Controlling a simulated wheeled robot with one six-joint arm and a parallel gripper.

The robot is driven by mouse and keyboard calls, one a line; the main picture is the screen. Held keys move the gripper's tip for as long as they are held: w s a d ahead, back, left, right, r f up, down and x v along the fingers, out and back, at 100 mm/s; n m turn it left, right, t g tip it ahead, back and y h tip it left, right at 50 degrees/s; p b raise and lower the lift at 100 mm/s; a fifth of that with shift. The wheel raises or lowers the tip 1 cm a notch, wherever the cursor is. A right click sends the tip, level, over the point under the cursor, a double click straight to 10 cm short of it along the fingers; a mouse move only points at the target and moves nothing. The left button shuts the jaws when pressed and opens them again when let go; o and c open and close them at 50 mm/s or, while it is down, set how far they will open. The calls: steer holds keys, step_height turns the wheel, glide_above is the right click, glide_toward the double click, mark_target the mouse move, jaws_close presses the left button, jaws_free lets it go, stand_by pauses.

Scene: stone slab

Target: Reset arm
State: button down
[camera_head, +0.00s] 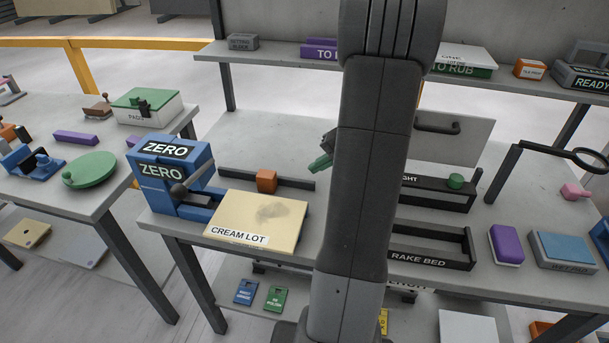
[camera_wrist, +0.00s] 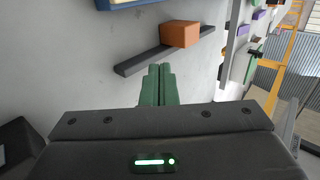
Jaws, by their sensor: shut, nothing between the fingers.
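My gripper shows in the wrist view (camera_wrist: 157,72) with its two green fingers together and nothing between them. In the head view its green fingertips (camera_head: 319,164) stick out to the left from behind my arm, above the slab table (camera_head: 245,145). An orange block (camera_head: 266,181) sits on a dark rail (camera_head: 292,182) to the left of the fingers. The block also shows ahead of the fingers in the wrist view (camera_wrist: 180,34), apart from them. My arm hides the middle of the table.
A blue ZERO fixture (camera_head: 172,170) and the CREAM LOT slab (camera_head: 260,222) stand at the left. The RAKE BED tray (camera_head: 433,262), a purple block (camera_head: 506,245) and a black ring stand (camera_head: 545,150) are at the right. A loaded shelf (camera_head: 290,52) runs behind.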

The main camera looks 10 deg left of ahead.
steer(key=shift+v, duration=1.5)
